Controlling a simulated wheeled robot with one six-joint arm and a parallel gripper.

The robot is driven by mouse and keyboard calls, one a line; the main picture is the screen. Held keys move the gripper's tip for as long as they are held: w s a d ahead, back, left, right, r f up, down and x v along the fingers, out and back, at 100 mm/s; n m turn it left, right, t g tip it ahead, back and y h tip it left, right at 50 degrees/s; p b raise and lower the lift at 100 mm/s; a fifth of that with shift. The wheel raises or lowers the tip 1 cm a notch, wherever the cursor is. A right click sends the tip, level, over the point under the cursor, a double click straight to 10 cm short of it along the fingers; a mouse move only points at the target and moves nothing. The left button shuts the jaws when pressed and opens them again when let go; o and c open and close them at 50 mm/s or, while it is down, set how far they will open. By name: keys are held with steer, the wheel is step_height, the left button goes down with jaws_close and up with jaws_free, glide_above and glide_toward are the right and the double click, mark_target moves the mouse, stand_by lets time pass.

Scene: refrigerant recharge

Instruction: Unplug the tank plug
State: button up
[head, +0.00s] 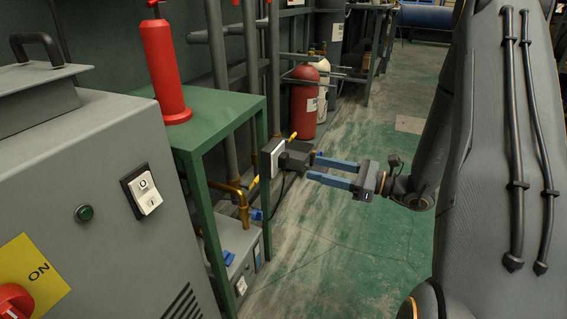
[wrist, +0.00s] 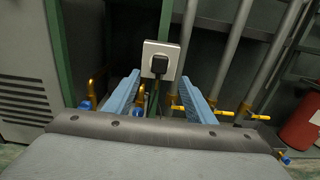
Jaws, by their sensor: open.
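A black plug (head: 294,158) sits in a pale wall socket (head: 271,157), beside the green table. In the wrist view the plug (wrist: 159,66) is seated in the white socket plate (wrist: 150,55), with a dark cable hanging down from it. My gripper (head: 312,168) is open and level, its blue fingers pointing at the plug from the right. In the wrist view the blue fingers of my gripper (wrist: 163,84) are spread to the left and right, with the plug lying between their tips in the picture. I cannot tell whether the tips reach beside the plug. No contact shows.
A grey machine cabinet (head: 100,180) stands at left. Pipes with yellow valve handles (wrist: 183,108) run near the socket. A red cylinder (head: 304,100) stands behind. The floor at centre is clear.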

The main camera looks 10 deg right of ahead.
mark_target(287, 161)
steer(key=shift+b+x, duration=0.6)
steer(key=shift+x, duration=3.9)
steer(key=shift+p, duration=0.6)
jaws_close()
steer(key=shift+s+d, duration=0.1)
steer(key=shift+d, duration=0.05)
steer(key=shift+p+v, duration=0.9)
steer(key=shift+v, duration=1.9)
